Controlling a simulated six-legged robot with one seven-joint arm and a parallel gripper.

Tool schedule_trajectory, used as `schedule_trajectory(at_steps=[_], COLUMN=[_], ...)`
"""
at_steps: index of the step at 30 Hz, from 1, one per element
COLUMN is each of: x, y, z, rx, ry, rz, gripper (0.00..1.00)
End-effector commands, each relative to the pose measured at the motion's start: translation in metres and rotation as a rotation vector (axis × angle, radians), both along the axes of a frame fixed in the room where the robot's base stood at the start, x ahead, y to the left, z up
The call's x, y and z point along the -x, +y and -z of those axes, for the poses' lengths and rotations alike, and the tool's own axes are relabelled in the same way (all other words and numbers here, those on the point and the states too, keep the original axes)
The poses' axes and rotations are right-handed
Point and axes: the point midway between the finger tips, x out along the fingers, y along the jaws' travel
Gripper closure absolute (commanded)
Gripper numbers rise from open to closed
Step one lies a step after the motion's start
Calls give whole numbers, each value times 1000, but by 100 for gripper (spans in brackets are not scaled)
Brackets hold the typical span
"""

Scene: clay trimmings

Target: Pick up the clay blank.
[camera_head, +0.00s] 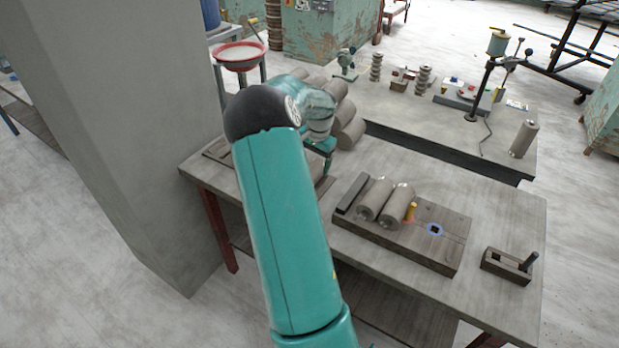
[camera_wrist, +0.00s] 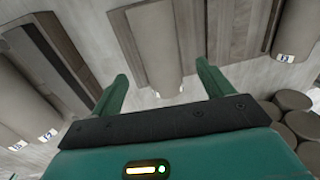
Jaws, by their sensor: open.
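In the wrist view, a grey-brown clay blank (camera_wrist: 153,38) lies lengthwise ahead of my gripper (camera_wrist: 163,88), in line with the gap between its two green fingers. In the head view, my arm hides most of the gripper. Two clay cylinders (camera_head: 372,198) (camera_head: 397,206) lie side by side on a thick board (camera_head: 440,255). I cannot tell which blank is meant.
Several stacked cylinders (camera_head: 352,132) lie behind my gripper; a stack (camera_wrist: 290,115) also shows at the right of the wrist view. A slotted block (camera_head: 506,266) sits at the table's right. A concrete pillar (camera_head: 120,130) stands left. Bare tabletop (camera_head: 480,215) lies right of the board.

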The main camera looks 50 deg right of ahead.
Motion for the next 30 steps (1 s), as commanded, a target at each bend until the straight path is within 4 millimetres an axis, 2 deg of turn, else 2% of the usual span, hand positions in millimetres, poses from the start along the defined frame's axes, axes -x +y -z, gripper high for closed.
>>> schedule_trajectory(at_steps=[7,15,22,23,30], x=[-2,-7,-8,-8,-8], y=[1,3,3,3,3], z=[19,56,58,58,58], rx=[-1,0,2,1,1], ry=[2,1,-1,-1,-1], rz=[0,1,-1,-1,-1], gripper=[21,21,21,22,70])
